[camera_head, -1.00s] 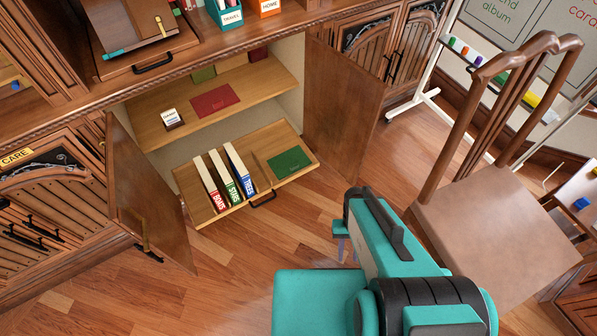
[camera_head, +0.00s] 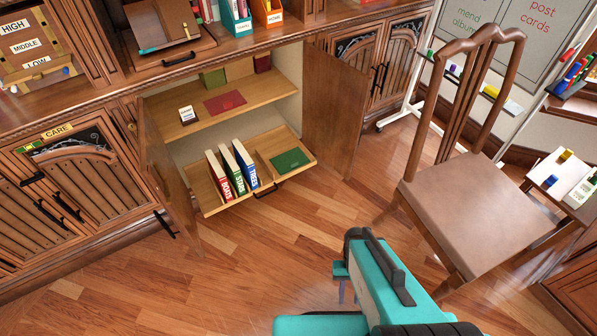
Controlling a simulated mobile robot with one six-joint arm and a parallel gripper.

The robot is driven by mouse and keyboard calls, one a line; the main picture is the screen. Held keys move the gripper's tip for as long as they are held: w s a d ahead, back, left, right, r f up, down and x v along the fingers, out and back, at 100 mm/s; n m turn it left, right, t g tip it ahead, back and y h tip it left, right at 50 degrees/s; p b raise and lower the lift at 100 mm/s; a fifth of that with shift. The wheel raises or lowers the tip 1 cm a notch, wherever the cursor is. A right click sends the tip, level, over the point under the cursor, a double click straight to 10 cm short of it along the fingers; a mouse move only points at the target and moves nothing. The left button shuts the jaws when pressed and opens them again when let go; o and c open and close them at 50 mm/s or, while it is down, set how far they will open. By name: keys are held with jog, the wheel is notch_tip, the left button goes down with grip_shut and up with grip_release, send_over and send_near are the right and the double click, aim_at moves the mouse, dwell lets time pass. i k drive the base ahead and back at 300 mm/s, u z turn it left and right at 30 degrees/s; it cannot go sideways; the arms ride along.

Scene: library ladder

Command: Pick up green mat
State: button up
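The green mat (camera_head: 288,161) lies flat in the right part of a pulled-out wooden drawer (camera_head: 262,194) low in the open cabinet. Three upright books (camera_head: 232,170) stand in the drawer to its left. My gripper (camera_head: 346,292) is at the end of my teal arm, in front of the cabinet and over the floor. It is well apart from the mat. Its fingers are small and partly hidden by my arm, so I cannot tell whether they are open.
A red mat (camera_head: 224,103) and a small card holder (camera_head: 187,115) sit on the shelf above. Open cabinet doors stand left (camera_head: 172,170) and right (camera_head: 333,110) of the drawer. A wooden chair (camera_head: 475,205) stands at right. The floor before the drawer is clear.

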aim_at(285, 162)
jog(key=z, duration=0.2)
jog(key=k, duration=0.7)
jog(key=u, duration=1.35)
jog(key=i, duration=1.35)
